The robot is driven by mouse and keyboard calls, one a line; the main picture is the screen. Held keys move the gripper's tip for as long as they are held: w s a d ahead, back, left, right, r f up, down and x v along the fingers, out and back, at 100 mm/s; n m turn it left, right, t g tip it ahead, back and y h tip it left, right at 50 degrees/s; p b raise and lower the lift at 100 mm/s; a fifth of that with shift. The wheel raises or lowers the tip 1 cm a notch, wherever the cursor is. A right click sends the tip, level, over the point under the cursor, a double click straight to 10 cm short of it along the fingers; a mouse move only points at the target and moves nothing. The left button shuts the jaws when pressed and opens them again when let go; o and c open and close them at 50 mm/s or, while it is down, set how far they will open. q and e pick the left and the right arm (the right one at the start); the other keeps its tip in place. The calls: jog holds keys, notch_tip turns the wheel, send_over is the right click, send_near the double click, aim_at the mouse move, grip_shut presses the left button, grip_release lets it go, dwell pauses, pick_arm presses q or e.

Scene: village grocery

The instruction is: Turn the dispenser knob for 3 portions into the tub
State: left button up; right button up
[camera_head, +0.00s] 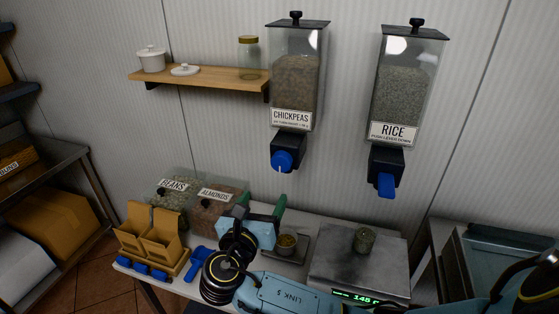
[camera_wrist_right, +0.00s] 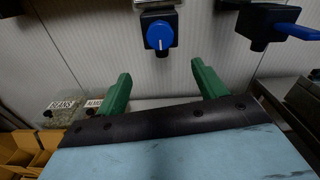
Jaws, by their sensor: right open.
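The chickpeas dispenser (camera_head: 294,85) hangs on the wall with a round blue knob (camera_head: 283,161) low on its front. That knob (camera_wrist_right: 160,35) shows a white mark at its lower edge in the wrist view. The rice dispenser (camera_head: 403,90) hangs to its right with a blue lever-like knob (camera_head: 386,185). My right gripper (camera_head: 262,203) is open and empty, below the chickpeas knob. In the wrist view its green fingers (camera_wrist_right: 162,85) stand apart, short of the knob. A small round tub (camera_head: 364,240) stands on the scale (camera_head: 335,267). My left gripper is not in view.
A small cup with yellowish contents (camera_head: 287,243) stands on a little tray beside my right arm. Bins of beans (camera_head: 171,200) and almonds (camera_head: 215,208) and an orange-brown rack (camera_head: 150,240) fill the table's left. A wooden shelf (camera_head: 205,78) sits above. Metal shelving stands at left.

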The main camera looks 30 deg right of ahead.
aim_at(280, 165)
jog(key=x, duration=0.4)
jog(key=p+x, duration=0.1)
jog(key=x, duration=0.3)
jog(key=r+x, duration=0.1)
jog(key=x, duration=0.4)
jog(key=shift+d+r, duration=0.1)
jog(key=shift+d, duration=0.05)
jog(key=shift+c, duration=0.2)
jog(key=c, duration=0.9)
